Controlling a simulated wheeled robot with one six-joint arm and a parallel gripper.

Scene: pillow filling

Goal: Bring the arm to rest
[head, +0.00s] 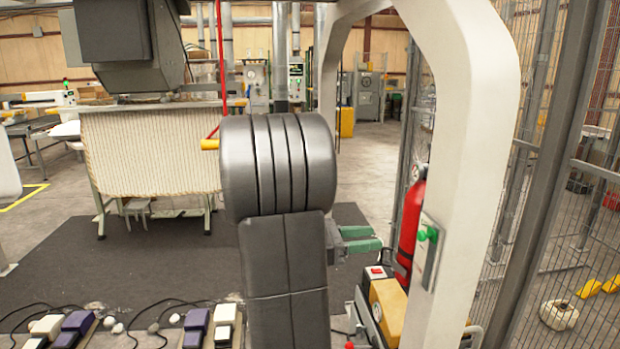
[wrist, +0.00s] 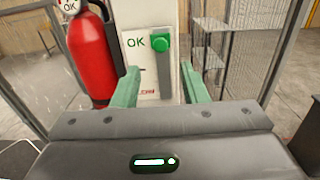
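My arm rises dark grey in the middle of the head view and hides part of the floor behind it. My gripper (head: 362,238) shows to the right of the arm, its green fingers pointing right. In the wrist view my gripper (wrist: 160,88) has its two green fingers well apart, with nothing held between them.
A red fire extinguisher (head: 410,220) stands by the white arch (head: 480,130), close to my gripper. A yellow box (head: 388,305) sits below it. Mesh fencing (head: 560,150) closes the right side. Pedals with cables (head: 75,325) lie at the front left; dark mat (head: 150,265) lies clear behind them.

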